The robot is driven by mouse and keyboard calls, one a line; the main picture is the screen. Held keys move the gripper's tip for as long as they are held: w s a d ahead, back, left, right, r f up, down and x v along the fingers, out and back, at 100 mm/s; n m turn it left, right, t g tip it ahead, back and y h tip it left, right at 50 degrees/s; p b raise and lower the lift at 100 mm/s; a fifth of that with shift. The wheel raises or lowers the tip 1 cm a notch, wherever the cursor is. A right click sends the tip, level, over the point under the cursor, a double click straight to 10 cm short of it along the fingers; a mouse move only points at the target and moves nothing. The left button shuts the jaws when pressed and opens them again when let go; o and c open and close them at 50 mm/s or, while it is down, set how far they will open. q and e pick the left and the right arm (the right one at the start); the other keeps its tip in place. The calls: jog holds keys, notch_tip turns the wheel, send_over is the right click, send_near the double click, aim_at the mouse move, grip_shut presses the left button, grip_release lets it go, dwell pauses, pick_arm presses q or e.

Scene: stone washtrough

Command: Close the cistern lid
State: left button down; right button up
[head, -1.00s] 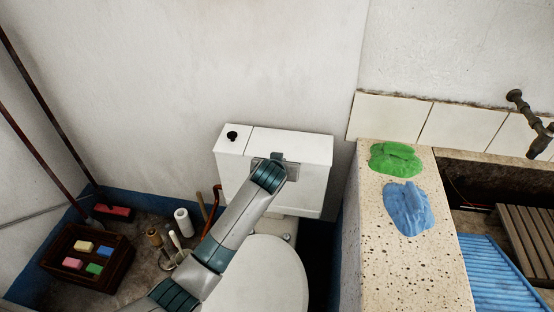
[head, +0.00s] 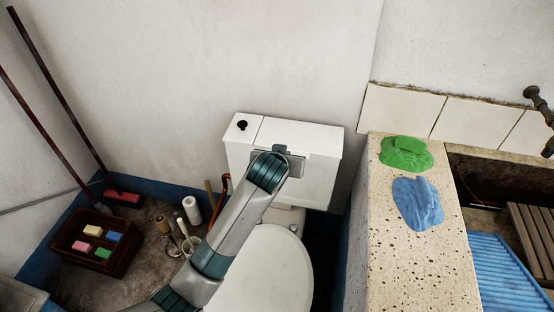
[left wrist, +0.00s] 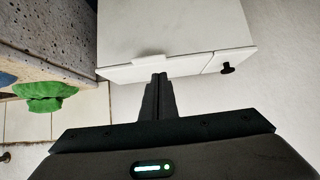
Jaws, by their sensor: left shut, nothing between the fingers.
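The white cistern (head: 312,188) stands against the wall behind the toilet. Its lid (head: 305,134) lies flat on top, looking level with the fixed left section that carries a black knob (head: 242,125). In the left wrist view the lid (left wrist: 180,66) shows as a thin band with a small tab (left wrist: 150,58) at its front edge. My left gripper (left wrist: 158,82) is shut and empty, with its fingertips close to the lid edge by the tab; I cannot tell whether they touch. In the head view my wrist hides the fingers and part of the cistern front. My right gripper is out of view.
The toilet seat (head: 268,268) is below my arm. A stone counter (head: 395,255) with green (head: 407,153) and blue (head: 417,203) cloths stands at the right. A brown crate (head: 97,245) and brooms are at the left. The wall above the cistern is clear.

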pick_arm(q)
jog(key=v, duration=0.9)
jog(key=shift+w+a, duration=0.2)
jog(key=shift+a, duration=0.1)
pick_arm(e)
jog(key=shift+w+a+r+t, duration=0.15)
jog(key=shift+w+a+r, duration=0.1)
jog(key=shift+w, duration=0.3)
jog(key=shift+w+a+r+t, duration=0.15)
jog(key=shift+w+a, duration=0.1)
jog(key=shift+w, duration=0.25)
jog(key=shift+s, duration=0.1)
